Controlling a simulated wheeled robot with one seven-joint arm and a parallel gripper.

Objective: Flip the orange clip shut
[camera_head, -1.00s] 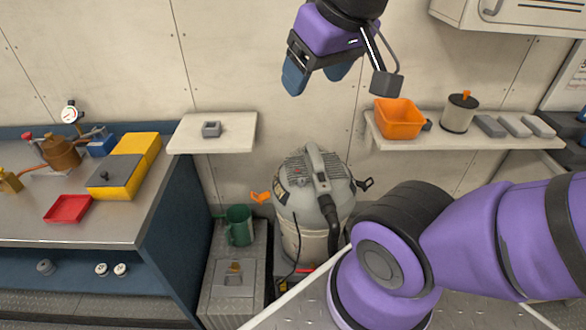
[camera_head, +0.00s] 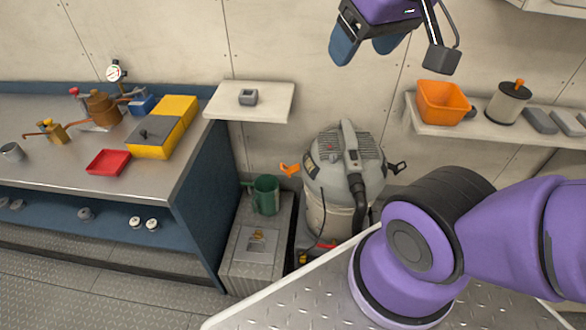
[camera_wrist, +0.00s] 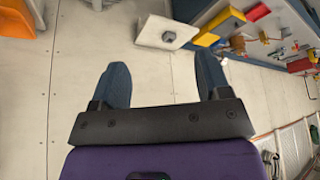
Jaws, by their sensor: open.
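The orange clip (camera_head: 289,170) sticks out from the left side of the grey vacuum (camera_head: 343,160), near the top of its body. It looks swung outward. A black clip (camera_head: 397,167) sticks out on the vacuum's right side. My gripper (camera_head: 361,50) is at the top of the head view, well above the vacuum, with its blue fingers apart and nothing between them. In the wrist view my gripper (camera_wrist: 160,85) is open in front of the bare wall. The orange clip does not show in the wrist view.
A small shelf (camera_head: 265,112) with a grey block is left of the vacuum. A right shelf (camera_head: 440,129) holds an orange bin (camera_head: 442,101) and a canister (camera_head: 508,102). A green jug (camera_head: 265,194) stands on a metal box (camera_head: 279,248) by the vacuum. A workbench (camera_head: 60,163) is at left.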

